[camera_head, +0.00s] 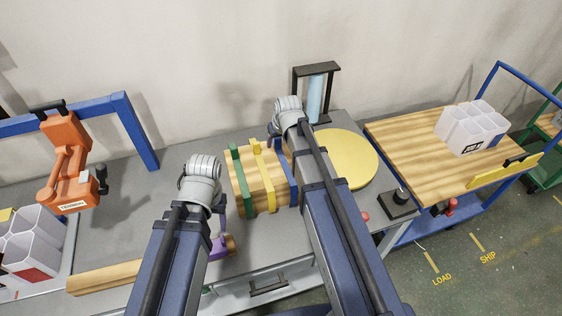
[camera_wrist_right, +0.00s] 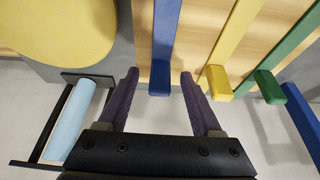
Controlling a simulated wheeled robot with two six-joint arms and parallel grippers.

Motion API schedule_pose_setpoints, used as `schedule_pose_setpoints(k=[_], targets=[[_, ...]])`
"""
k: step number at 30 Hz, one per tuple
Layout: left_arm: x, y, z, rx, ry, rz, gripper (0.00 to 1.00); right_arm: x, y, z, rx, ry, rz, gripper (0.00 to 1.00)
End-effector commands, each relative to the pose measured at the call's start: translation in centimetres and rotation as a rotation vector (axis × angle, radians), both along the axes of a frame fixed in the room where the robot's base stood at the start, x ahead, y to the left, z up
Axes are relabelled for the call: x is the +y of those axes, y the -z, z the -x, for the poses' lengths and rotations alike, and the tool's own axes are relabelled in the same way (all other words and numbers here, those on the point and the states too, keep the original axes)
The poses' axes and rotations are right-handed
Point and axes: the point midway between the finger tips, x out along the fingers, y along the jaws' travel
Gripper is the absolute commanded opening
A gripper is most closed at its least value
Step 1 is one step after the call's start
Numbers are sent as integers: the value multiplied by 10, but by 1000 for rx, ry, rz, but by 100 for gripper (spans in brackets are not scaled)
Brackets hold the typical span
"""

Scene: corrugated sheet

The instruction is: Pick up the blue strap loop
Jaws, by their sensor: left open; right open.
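A wooden block (camera_head: 262,180) on the grey table carries a green, a yellow and a blue strap. The blue strap loop (camera_head: 291,183) is at its right end, partly hidden by my right arm. In the right wrist view the blue strap loop (camera_wrist_right: 166,40) runs down from the top, its blunt end between my right gripper's fingertips. My right gripper (camera_wrist_right: 160,76) is open there, one finger on each side; contact cannot be told. In the head view it is mostly hidden behind its arm. My left gripper (camera_head: 222,226) is open near the block's front left side.
The yellow strap (camera_wrist_right: 218,80) and green strap (camera_wrist_right: 269,84) lie close right of my right gripper in the wrist view. A yellow disc (camera_head: 352,160) and a black stand with a light blue roll (camera_head: 315,98) are nearby. An orange machine (camera_head: 70,165) stands left.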

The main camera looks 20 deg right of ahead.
Motion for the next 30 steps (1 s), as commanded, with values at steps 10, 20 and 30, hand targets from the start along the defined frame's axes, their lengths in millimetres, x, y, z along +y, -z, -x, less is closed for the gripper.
schedule_pose_setpoints(k=[10, 20, 30], targets=[[0, -1, 0, 0, 0, 0, 57, 0, -1, 0, 0, 0, 0, 36], [0, -1, 0, 0, 0, 0, 57, 0, -1, 0, 0, 0, 0, 0], [0, -1, 0, 0, 0, 0, 57, 0, -1, 0, 0, 0, 0, 0]])
